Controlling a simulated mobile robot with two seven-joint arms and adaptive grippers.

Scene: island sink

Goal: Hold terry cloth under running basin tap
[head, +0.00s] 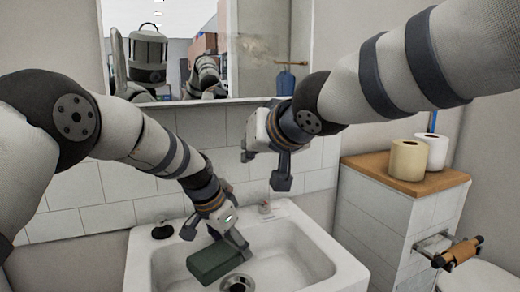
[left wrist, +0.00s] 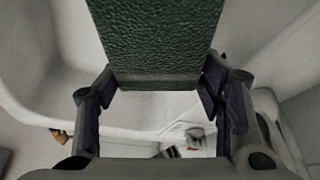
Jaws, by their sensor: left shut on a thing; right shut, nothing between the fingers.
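The terry cloth (head: 215,262) is a dark green, block-like folded piece. My left gripper (head: 232,240) is shut on it and holds it low inside the white basin (head: 305,258), beside the drain. In the left wrist view the cloth (left wrist: 155,40) fills the upper middle, between the two fingers. A small pale fitting with a red mark (head: 265,208) stands at the basin's back rim; it may be part of the tap. The spout is not clearly seen, and no water is visible. My right gripper (head: 281,180) is shut and empty, above the back of the basin.
A dark drain (head: 236,283) lies at the basin bottom. Small dark items (head: 188,230) stand on the back left rim. At right, a wood-topped cabinet (head: 400,177) carries two paper rolls (head: 408,159), with a roll holder (head: 460,252) below. A mirror (head: 240,45) hangs behind.

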